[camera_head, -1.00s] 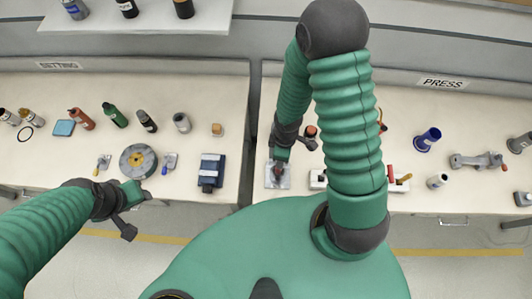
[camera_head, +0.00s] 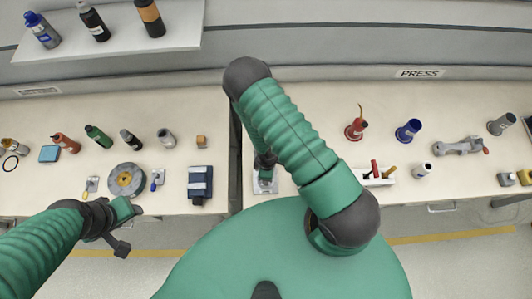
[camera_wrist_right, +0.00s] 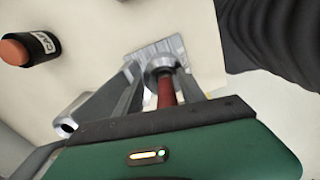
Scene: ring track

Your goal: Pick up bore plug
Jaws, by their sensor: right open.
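A small tool with a grey metal round head and a red handle (camera_wrist_right: 166,92), which looks like the bore plug, stands at a light grey square plate (camera_wrist_right: 140,55) in the right wrist view. My right gripper (camera_wrist_right: 160,80) is open, with its fingers on either side of this tool; I cannot tell whether they touch it. In the head view my right gripper (camera_head: 264,166) is over the same plate (camera_head: 264,187) and hides most of the tool. My left gripper (camera_head: 136,210) hangs at the front edge of the left bench; its jaw opening is unclear.
A dark blue box (camera_head: 200,184) is left.

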